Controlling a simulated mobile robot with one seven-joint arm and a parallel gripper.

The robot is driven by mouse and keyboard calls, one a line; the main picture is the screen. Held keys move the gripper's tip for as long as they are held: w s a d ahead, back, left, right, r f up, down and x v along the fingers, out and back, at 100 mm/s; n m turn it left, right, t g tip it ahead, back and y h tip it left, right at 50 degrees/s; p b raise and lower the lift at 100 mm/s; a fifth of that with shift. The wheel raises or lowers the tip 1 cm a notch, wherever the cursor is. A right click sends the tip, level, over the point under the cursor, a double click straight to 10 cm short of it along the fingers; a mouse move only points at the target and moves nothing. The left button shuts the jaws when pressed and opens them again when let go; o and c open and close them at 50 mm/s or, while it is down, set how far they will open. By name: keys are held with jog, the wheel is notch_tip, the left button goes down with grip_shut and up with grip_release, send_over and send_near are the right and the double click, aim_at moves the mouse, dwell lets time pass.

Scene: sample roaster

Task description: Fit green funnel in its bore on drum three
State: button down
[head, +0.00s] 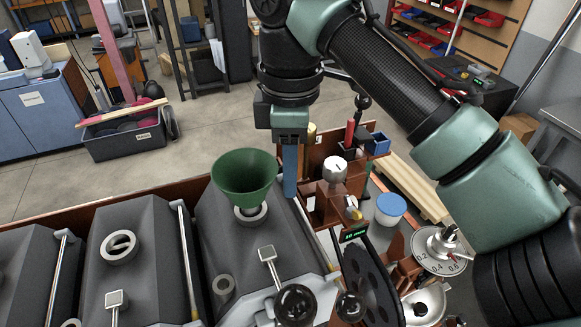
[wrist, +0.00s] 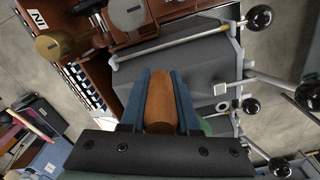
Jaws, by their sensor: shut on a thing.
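The green funnel (head: 246,178) stands upright, wide mouth up, over the pale ring (head: 252,217) on top of the dark grey drum housing (head: 285,235) nearest my arm. Its lower end meets the ring; I cannot tell whether it is fully seated in the bore. My gripper (head: 290,190) points down just right of the funnel's rim. In the wrist view its blue fingers (wrist: 162,100) are shut on an orange-brown grip (wrist: 160,100), which appears to belong to the funnel. A sliver of green (wrist: 206,126) shows beside one finger. The join between grip and funnel is hidden.
A second drum housing with an empty ring (head: 119,247) stands to the left, with another beyond it. A silver knob (head: 335,169), a blue-lidded tub (head: 390,208) and a dial (head: 440,248) crowd the right. Black ball handles (head: 296,305) stick out in front.

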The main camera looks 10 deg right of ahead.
jog(key=shift+f, duration=0.15)
jog(key=shift+f+b, duration=0.55)
jog(key=shift+f, duration=0.75)
jog(key=c, duration=0.6)
grip_release()
jog(key=shift+r, duration=0.1)
jog(key=shift+o, duration=0.2)
notch_tip(320, 180, up, 13)
jog(key=shift+b, duration=0.8)
